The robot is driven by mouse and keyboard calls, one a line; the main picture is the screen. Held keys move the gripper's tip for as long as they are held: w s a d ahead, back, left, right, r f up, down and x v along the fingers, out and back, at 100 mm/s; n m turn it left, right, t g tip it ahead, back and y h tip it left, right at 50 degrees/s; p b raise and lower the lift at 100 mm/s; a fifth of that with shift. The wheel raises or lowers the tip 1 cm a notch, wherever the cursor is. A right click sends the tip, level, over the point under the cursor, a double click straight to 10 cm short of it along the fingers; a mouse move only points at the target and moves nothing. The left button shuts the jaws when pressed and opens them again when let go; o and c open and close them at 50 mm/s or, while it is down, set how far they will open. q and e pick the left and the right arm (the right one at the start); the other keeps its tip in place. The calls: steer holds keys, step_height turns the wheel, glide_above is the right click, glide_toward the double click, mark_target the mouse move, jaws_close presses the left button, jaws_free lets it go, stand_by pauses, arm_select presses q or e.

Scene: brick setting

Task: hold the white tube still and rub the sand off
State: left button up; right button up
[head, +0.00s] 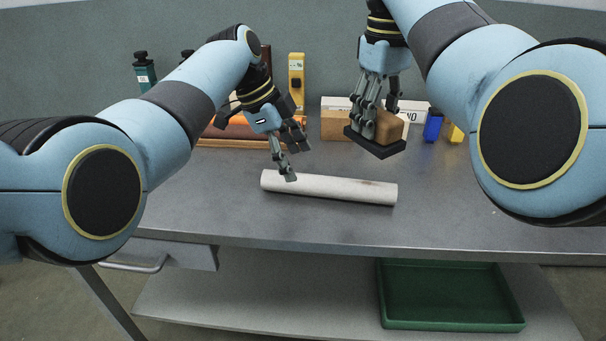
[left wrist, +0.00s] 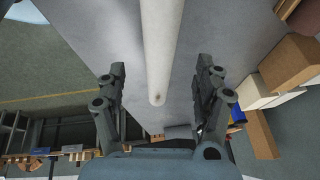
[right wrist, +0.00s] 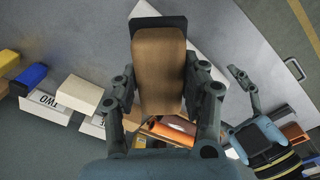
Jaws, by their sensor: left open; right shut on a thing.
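The white tube (head: 335,188) lies on the grey bench, slightly slanted, with faint darker patches towards its right end. My left gripper (head: 291,158) is open at the tube's left part, one finger showing in front of it; contact cannot be told. In the left wrist view the tube (left wrist: 159,45) runs between the open fingers, its near end just past the fingertips. My right gripper (head: 378,117) is shut on a brown block with a dark flat base (head: 389,128), held above the bench behind the tube's right end. The block (right wrist: 159,70) fills the right wrist view's middle.
Along the back stand a green bottle (head: 145,73), a yellow level (head: 296,78), cardboard boxes (head: 335,122) and a blue container (head: 433,127). An orange roll (head: 238,128) lies behind my left gripper. A green tray (head: 450,297) is on the lower shelf. The bench front is clear.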

mark_target(303, 176)
arm_select(q)
steer(key=x, duration=0.6)
steer(key=shift+d+f, duration=0.15)
steer(key=shift+f, duration=0.2)
steer(key=shift+c, duration=0.4)
jaws_close()
stand_by(0.6)
